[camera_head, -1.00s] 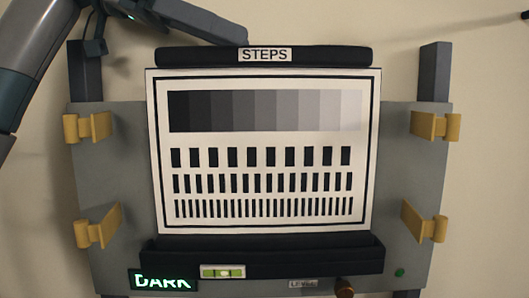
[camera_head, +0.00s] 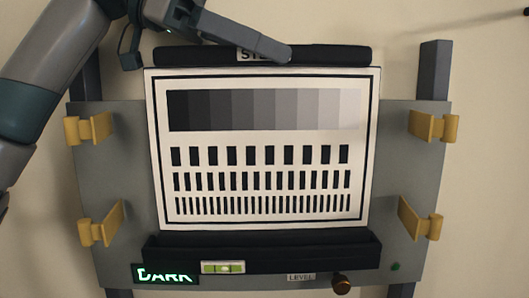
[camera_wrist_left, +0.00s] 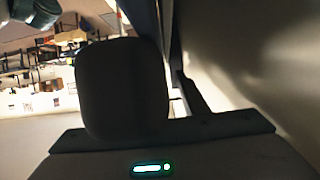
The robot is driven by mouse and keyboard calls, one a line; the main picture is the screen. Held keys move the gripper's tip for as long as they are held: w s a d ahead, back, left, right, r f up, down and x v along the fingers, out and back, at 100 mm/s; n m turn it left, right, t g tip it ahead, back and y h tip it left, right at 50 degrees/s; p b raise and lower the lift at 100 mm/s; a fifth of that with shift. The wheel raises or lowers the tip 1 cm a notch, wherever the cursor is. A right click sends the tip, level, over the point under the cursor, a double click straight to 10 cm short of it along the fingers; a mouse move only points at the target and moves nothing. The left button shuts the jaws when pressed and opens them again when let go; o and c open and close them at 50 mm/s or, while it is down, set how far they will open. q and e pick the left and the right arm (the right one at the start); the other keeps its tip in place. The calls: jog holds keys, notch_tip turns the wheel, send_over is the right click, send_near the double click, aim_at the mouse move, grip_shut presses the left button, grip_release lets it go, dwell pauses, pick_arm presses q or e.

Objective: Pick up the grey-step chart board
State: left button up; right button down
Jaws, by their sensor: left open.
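The grey-step chart board (camera_head: 262,140) is a white upright rectangle with a black border, a dark-to-light grey strip and rows of black bars. It stands on the grey stand, its lower edge at a black ledge (camera_head: 262,254). My left gripper (camera_head: 278,48) comes in from the upper left, open and empty. A finger reaches across the black top bar (camera_head: 335,55) and covers part of its label, just above the board's top edge. I cannot tell whether it touches the bar. The left wrist view shows mostly dark parts of my gripper; the board is not recognisable there. My right gripper is not in view.
The grey stand panel (camera_head: 130,165) carries several yellow clips (camera_head: 434,126) at its sides, clear of the board. Below are a glowing DARK sign (camera_head: 165,274), a green bubble level (camera_head: 223,267) and a brown knob (camera_head: 341,284). The space right of the top bar is free.

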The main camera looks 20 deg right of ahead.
pick_arm(q)
jog(key=shift+c, duration=0.3)
grip_shut()
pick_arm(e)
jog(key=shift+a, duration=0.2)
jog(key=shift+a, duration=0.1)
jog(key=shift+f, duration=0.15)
